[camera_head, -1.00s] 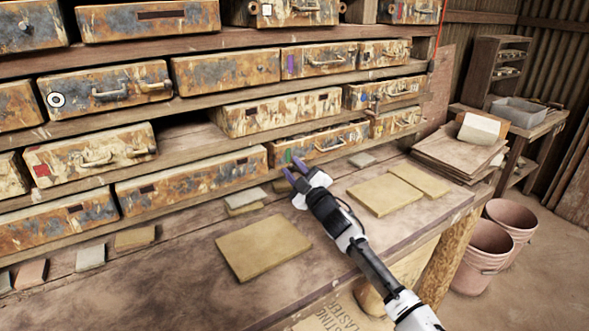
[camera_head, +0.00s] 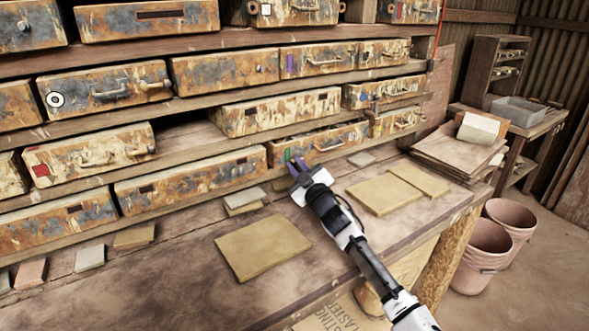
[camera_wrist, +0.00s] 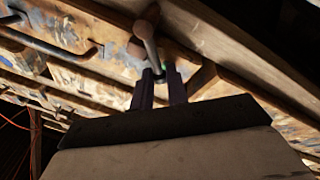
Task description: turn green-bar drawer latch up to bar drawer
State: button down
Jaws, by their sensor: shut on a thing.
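The green-bar drawer (camera_head: 345,137) is a worn, rust-stained drawer in the lower row in the head view, with a curved metal handle. Its green bar (camera_head: 288,155) shows as a small patch at its left end, just beyond my fingertips. My gripper (camera_head: 295,162) is at the left part of this drawer's front. In the wrist view, my two dark purple fingers (camera_wrist: 159,84) are shut on the end of a rod-like latch (camera_wrist: 151,52) with a rounded knob. The latch is mostly hidden behind the fingers in the head view, so its exact angle there cannot be told.
Rows of similar drawers fill the rack. The workbench (camera_head: 190,270) below holds a large tan tile (camera_head: 262,247) and more tiles (camera_head: 384,194) to the right of my gripper. Pink buckets (camera_head: 480,257) stand on the floor at the right.

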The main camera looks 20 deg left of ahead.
aim_at(301, 151)
jog(key=m, duration=0.1)
jog(key=w+m+h, duration=0.1)
jog(key=m, duration=0.1)
jog(key=d+r+m, duration=0.1)
jog(key=m, duration=0.1)
jog(key=shift+w+t+h, duration=0.15)
jog(key=shift+t+h, duration=0.15)
jog(key=shift+t, duration=0.1)
jog(key=shift+w+d+r+m+h, duration=0.1)
jog(key=shift+w+d+m+h, duration=0.2)
jog(key=shift+m, duration=0.7)
jog(key=shift+w+d+r+m+h, duration=0.1)
jog(key=shift+w+d+m+h, duration=0.15)
jog(key=shift+m, duration=0.75)
jog(key=shift+w, duration=0.1)
jog(key=c, duration=1.5)
grip_release()
jog(key=shift+c, duration=0.2)
jog(key=shift+f+b, duration=0.1)
jog(key=shift+b, duration=0.2)
jog(key=b+v, duration=0.5)
jog(key=v, duration=0.9)
jog(key=shift+a, duration=0.2)
jog(key=shift+a, duration=0.1)
